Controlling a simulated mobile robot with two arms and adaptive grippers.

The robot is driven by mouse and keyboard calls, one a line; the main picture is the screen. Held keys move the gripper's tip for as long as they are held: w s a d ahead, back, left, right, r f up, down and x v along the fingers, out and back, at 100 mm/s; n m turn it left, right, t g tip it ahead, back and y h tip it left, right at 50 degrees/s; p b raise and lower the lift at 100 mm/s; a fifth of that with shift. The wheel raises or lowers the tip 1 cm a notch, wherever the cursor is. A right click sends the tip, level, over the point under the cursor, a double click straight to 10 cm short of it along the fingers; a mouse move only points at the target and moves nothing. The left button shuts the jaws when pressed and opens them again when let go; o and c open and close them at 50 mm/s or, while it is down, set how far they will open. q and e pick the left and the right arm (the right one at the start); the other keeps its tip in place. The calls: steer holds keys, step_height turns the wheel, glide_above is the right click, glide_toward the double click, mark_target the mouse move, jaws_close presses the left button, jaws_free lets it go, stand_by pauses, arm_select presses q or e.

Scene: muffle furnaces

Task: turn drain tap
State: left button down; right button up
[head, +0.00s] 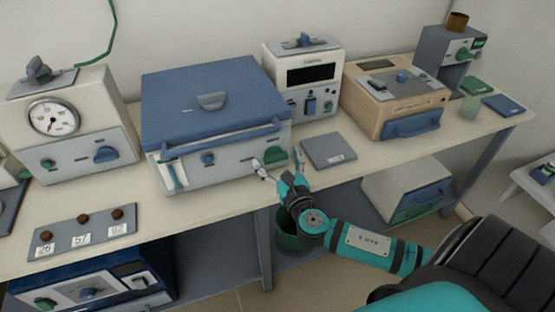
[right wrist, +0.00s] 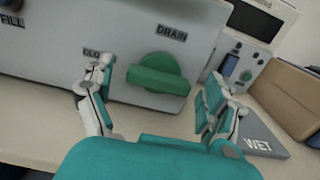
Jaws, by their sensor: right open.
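The drain tap is a green round knob with a raised grip bar (right wrist: 158,74), on the grey front panel of a box with a blue lid (head: 208,97). A label reading DRAIN is above it and one starting CLO is to its left. In the head view the green tap (head: 276,155) is at the box's lower right front. My right gripper (right wrist: 156,98) is open, with one finger on each side of the tap in the wrist view; contact is not visible. In the head view this gripper (head: 276,168) is in front of the panel. My left gripper is not in view.
A grey plate marked WET (right wrist: 258,136) lies right of the box; it also shows in the head view (head: 328,150). A white device (head: 302,78) and a tan device (head: 393,98) stand farther right. A gauge unit (head: 68,125) stands left. A green bin (head: 290,230) is below the bench.

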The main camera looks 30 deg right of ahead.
steer(key=c, duration=1.2)
steer(key=shift+m, duration=0.4)
steer(key=m+b, duration=0.1)
steer(key=m, duration=0.3)
steer(key=shift+d+m, duration=0.1)
steer(key=shift+m, duration=0.3)
steer(key=m+b, duration=0.1)
steer(key=m, duration=0.3)
steer(key=shift+m, duration=0.3)
steer(key=m, duration=0.3)
steer(key=shift+d+m+b, duration=0.1)
steer(key=shift+m+b, duration=0.2)
steer(key=shift+b, duration=0.1)
steer(key=m, duration=0.4)
steer(key=shift+f, duration=0.1)
steer(key=shift+m, duration=0.3)
